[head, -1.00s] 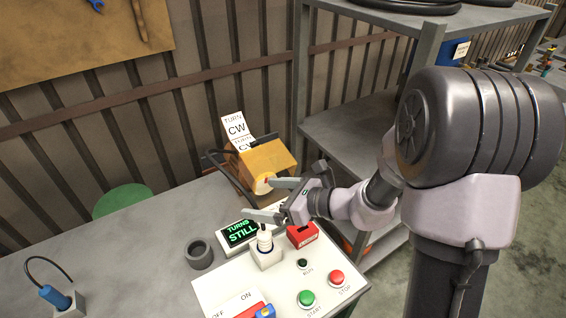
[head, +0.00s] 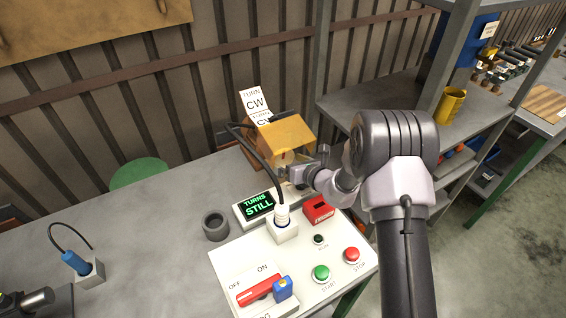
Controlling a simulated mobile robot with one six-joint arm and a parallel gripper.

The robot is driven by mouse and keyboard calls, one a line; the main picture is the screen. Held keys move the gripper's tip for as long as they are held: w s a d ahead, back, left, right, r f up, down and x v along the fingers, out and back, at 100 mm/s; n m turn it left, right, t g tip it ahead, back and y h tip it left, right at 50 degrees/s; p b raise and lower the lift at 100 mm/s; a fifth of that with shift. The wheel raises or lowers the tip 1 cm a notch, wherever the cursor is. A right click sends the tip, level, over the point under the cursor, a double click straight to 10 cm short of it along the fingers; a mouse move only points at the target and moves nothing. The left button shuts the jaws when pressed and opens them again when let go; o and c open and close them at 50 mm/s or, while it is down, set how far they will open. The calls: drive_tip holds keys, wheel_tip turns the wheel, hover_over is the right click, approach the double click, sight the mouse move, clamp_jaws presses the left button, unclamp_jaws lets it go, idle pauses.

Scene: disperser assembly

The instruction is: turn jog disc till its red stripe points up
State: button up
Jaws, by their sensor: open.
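A yellow housing (head: 287,134) stands on the bench below a white sign (head: 256,103) reading "TURN CW". A display (head: 259,205) in front of the housing reads "TURNS STILL".
A white plug (head: 282,217) with a black cable stands near my gripper. The panel (head: 232,252) carries a green button (head: 321,272), a red button (head: 352,255) and a red lever (head: 259,290).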

drive_tip(key=shift+x, duration=1)
drive_tip(key=shift+c, duration=0.4)
drive_tip(key=c, duration=1.2)
drive_tip(key=shift+f+b, duration=0.2)
drive_tip(key=shift+b, duration=0.5)
drive_tip(key=shift+c, duration=0.2)
drive_tip(key=shift+r+n+h, duration=0.15)
drive_tip(key=shift+n+h, duration=0.15)
drive_tip(key=shift+n, duration=0.2)
drive_tip(key=o, duration=1.3)
